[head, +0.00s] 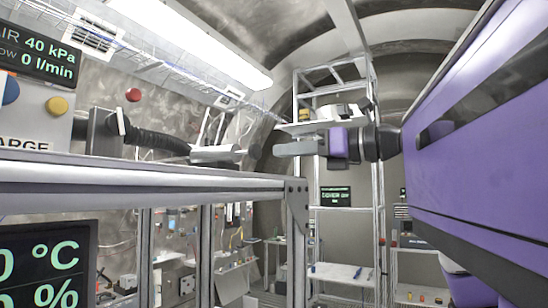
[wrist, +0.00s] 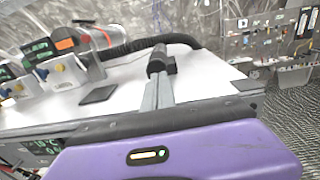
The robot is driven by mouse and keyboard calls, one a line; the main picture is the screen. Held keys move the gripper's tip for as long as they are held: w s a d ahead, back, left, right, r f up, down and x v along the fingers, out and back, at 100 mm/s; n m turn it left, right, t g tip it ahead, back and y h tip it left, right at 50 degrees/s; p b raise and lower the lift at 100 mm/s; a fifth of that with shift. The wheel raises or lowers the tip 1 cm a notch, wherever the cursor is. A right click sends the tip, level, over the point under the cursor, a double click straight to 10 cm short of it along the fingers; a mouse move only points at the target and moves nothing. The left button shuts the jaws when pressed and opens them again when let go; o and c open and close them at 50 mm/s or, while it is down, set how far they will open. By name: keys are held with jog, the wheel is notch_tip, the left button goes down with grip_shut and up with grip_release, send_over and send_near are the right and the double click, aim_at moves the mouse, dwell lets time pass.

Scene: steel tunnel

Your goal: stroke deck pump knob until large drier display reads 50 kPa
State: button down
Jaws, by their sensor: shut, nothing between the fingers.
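A display (head: 40,52) at the upper left of the head view reads 40 kPa and 0 l/min. Its box (head: 30,128) carries a cut-off label ending "ARGE". Contact cannot be told.
The white deck (wrist: 205,75) has a metal front rail (head: 150,178). A dark flat pad (wrist: 98,95) lies on it. A second display (head: 45,265) hangs below the deck, showing °C and %. A shelf rack (head: 380,200) stands behind my gripper.

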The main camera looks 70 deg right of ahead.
jog(key=s+a+b, duration=0.1)
jog(key=s+b, duration=0.1)
jog(key=s, duration=0.5)
jog(key=shift+a, duration=0.25)
jog(key=shift+r, duration=0.15)
dwell(1.4)
